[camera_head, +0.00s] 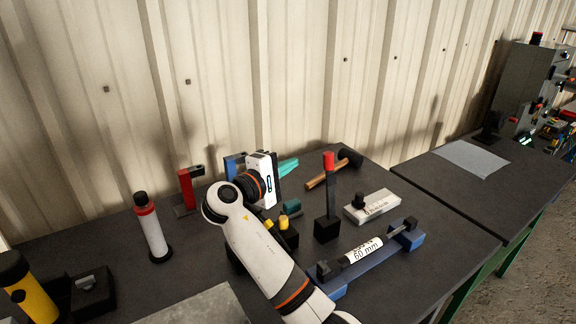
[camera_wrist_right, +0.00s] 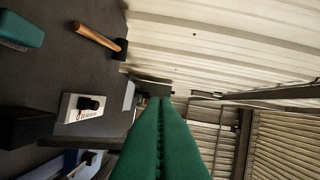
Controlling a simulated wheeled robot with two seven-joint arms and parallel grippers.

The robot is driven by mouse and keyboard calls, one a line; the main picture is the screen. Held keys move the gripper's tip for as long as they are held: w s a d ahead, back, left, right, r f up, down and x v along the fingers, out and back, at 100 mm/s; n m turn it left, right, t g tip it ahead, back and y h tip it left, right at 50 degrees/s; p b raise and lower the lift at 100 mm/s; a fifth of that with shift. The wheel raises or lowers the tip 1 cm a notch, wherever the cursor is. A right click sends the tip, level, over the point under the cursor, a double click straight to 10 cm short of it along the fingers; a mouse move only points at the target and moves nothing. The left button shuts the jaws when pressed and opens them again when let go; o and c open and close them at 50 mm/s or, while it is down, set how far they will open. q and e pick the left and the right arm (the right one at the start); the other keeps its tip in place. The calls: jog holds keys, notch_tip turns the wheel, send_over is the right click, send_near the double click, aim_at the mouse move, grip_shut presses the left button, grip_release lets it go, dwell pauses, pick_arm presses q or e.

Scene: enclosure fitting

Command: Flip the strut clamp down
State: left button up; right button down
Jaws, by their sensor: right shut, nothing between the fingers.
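An upright black post with a red tip (camera_head: 328,163) rises from a black block on the bench, in the middle of the head view; I take it for the strut clamp, standing up. Right of it a blue fixture (camera_head: 408,241) holds a strut labelled 60 mm (camera_head: 365,250). My right gripper (camera_head: 288,167) is shut and empty, its teal fingers behind and left of the post, apart from it. The shut fingers also show in the right wrist view (camera_wrist_right: 160,110), pointing toward the wall. My left gripper is in neither view.
A hammer (camera_head: 325,180) lies behind the post, and a white box with a dark knob (camera_head: 372,206) is at its right. A red upright piece (camera_head: 187,188) and a red-and-white cylinder (camera_head: 151,230) stand left. A second bench (camera_head: 445,195) is at right; the corrugated wall is behind.

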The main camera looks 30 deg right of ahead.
aim_at(330, 187)
jog(key=s+d+p, duration=0.1)
jog(key=d+p, duration=0.1)
jog(key=d, duration=0.4)
jog(key=shift+s+d+r+p, duration=0.15)
jog(key=shift+d+p, duration=0.1)
jog(key=shift+p, duration=0.15)
jog(key=shift+d, duration=0.1)
